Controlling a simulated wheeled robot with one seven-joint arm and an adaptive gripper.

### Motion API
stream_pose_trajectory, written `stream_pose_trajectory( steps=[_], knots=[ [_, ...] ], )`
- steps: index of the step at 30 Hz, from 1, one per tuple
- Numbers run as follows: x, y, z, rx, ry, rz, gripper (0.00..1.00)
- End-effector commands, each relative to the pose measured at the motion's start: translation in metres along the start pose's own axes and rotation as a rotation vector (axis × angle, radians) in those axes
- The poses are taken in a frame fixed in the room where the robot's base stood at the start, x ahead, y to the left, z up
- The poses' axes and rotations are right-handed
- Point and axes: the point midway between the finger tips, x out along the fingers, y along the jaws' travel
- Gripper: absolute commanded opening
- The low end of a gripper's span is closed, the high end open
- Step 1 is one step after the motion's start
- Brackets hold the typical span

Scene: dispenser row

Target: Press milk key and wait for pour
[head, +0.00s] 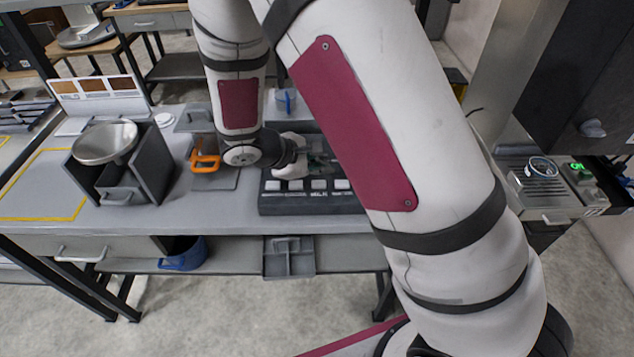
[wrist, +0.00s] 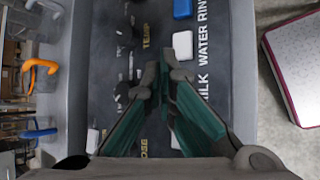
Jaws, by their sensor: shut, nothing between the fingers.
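The dark key panel (head: 312,202) stands on the bench in the head view, with a row of pale keys along its front. In the wrist view the panel (wrist: 115,60) lies sideways. The MILK label (wrist: 203,88) is partly covered by a finger, and the milk key is hidden under my fingers. The white water key (wrist: 182,46) and the blue rinse key (wrist: 182,8) show above it. My gripper (wrist: 165,76) is shut and empty, its tips over the panel near the milk label. In the head view my gripper (head: 300,165) is above the panel's keys. Contact cannot be told.
An orange-handled jug (head: 205,161) stands left of the panel, and it shows in the wrist view (wrist: 40,72). A blue-handled vessel (head: 285,101) stands behind the panel. A dark holder with a metal bowl (head: 105,142) is further left. A grey tray (head: 290,258) hangs below the bench front.

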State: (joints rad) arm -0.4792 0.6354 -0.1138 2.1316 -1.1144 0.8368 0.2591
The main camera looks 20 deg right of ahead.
Motion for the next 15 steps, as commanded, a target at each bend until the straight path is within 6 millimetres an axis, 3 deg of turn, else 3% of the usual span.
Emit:
stream_pose_trajectory(
  steps=[6, 15],
  knots=[
    [0.0113, -0.0076, -0.0085, -0.001, 0.000, 0.001, 0.00],
    [0.0128, -0.0097, -0.0094, -0.001, 0.001, 0.000, 0.00]
  ],
)
